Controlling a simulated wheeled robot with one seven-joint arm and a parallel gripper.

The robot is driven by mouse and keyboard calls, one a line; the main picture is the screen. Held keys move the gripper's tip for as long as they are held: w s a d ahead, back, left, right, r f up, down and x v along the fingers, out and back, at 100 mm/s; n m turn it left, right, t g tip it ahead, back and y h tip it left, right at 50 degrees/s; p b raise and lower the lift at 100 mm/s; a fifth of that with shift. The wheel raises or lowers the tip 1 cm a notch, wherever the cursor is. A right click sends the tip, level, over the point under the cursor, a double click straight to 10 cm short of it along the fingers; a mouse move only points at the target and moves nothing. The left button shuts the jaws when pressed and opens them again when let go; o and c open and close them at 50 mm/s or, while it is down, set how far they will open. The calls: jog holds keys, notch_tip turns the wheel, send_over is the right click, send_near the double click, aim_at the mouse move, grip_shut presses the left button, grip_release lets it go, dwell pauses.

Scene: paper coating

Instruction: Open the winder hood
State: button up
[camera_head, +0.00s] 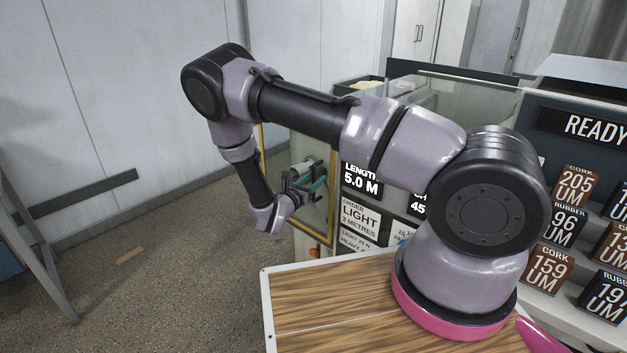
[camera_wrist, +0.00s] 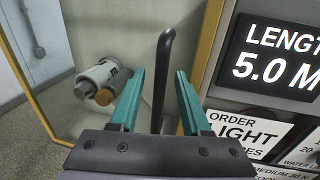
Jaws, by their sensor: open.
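The winder hood is a clear panel with a yellow frame (camera_wrist: 207,45). In the head view its yellow frame (camera_head: 264,140) stands just behind my gripper. A black bar handle (camera_wrist: 164,60) runs upright on the hood in the wrist view, bent at its top. My gripper (camera_wrist: 160,73) is open, with one teal finger on each side of the handle. The fingers look apart from the bar, though its depth between them is hard to judge. In the head view my gripper (camera_head: 311,180) is at the hood front, and the handle is not clear there.
A white and grey roll (camera_wrist: 100,80) with a brown end shows behind the panel. A display reading 5.0 M (camera_wrist: 270,55) and order labels (camera_wrist: 245,125) stand close right of the hood. A wood-topped surface (camera_head: 330,300) lies below my arm. Floor (camera_head: 150,270) is open at left.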

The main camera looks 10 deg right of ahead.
grip_shut()
dwell(1.3)
